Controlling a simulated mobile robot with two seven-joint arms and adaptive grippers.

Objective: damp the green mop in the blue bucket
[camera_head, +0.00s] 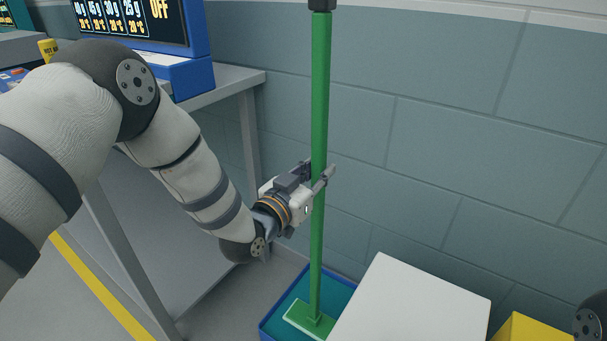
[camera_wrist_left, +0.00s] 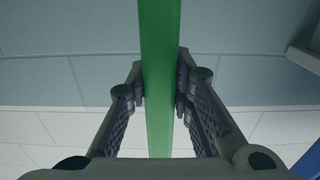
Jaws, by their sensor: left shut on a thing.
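The green mop (camera_head: 319,110) stands nearly upright, with a dark cap at the top of its handle. Its flat green head (camera_head: 309,319) is inside the blue bucket (camera_head: 275,318) at the bottom of the head view. My left gripper (camera_head: 321,177) is shut on the mop handle at about mid-height. In the left wrist view the handle (camera_wrist_left: 159,90) passes between the two fingers (camera_wrist_left: 159,98). The bucket's right part is hidden behind a white box. My right gripper is not in view.
The white box (camera_head: 413,305) stands in front of the bucket's right side, with a yellow object (camera_head: 527,330) further right. A grey table (camera_head: 228,82) with a blue-framed display (camera_head: 150,25) is at the left. A grey-blue block wall (camera_head: 450,120) is close behind the mop.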

